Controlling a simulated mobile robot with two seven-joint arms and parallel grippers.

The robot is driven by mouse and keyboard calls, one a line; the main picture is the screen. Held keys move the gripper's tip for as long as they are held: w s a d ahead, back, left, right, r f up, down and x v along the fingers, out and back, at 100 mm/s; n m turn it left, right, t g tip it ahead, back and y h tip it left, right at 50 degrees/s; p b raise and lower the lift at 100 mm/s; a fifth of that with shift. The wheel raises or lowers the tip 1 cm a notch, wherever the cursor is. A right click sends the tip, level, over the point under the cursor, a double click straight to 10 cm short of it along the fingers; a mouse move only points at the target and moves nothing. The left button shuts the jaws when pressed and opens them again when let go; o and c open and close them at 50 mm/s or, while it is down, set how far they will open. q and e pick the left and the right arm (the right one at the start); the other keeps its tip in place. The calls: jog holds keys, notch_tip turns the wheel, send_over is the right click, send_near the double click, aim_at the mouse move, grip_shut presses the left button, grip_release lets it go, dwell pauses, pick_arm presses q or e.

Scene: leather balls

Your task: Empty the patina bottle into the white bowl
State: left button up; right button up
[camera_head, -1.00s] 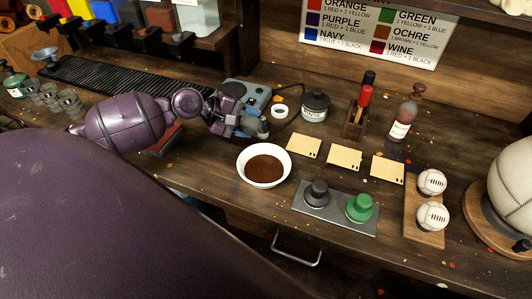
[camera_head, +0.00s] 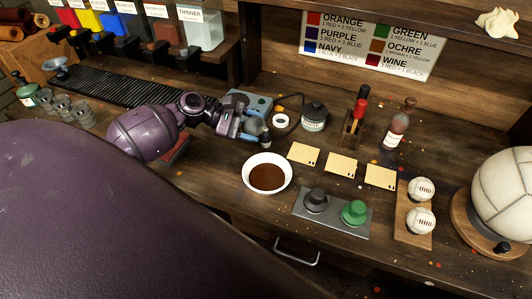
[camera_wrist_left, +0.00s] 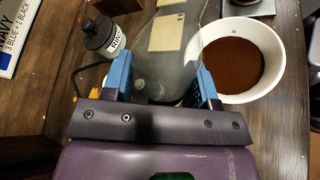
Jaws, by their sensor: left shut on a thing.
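The white bowl (camera_head: 284,186) stands on the workbench with brown contents inside; it also shows in the left wrist view (camera_wrist_left: 279,92). My left gripper (camera_head: 258,136) is just behind and left of the bowl. In the left wrist view its blue fingers (camera_wrist_left: 164,85) are shut on a clear glass vessel (camera_wrist_left: 160,62). This vessel shows small and partly hidden in the head view, and I cannot read a label on it. A corked bottle (camera_head: 396,128) with a white label stands at the back right; its writing is too small to read. My right gripper is not in view.
A dark-lidded jar (camera_head: 314,117) and a rack of red and black tools (camera_head: 355,118) stand behind the bowl. Yellow cards (camera_head: 341,165) lie to its right. A grey plate with dark and green knobs (camera_head: 330,222) is in front. Several small cups (camera_head: 72,105) stand far left.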

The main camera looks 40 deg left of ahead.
pick_arm(q)
jog(key=shift+r+p, duration=0.35)
jog(key=shift+r, duration=0.15)
jog(key=shift+w+a+r+n+h+p, duration=0.1)
jog(key=shift+a+n+h+p, duration=0.1)
jog(key=shift+n+h, duration=0.2)
jog(key=shift+w+a+n+h+p, duration=0.1)
jog(key=shift+n+h+p, duration=0.05)
jog(key=shift+n+h, duration=0.25)
jog(key=shift+w+a+n, duration=0.1)
jog(key=shift+a+n, duration=0.05)
jog(key=shift+n, duration=0.15)
jog(key=shift+w+a+n+h+p, duration=0.2)
jog(key=shift+a+n+h+p, duration=0.2)
jog(key=shift+n+h, duration=0.5)
jog(key=shift+w+a+r+n+h+p, duration=0.1)
jog(key=shift+a+r+n+h+p, duration=0.05)
jog(key=shift+r+n+h+p, duration=0.45)
jog(key=shift+f+n, duration=0.1)
jog(key=shift+n, duration=0.2)
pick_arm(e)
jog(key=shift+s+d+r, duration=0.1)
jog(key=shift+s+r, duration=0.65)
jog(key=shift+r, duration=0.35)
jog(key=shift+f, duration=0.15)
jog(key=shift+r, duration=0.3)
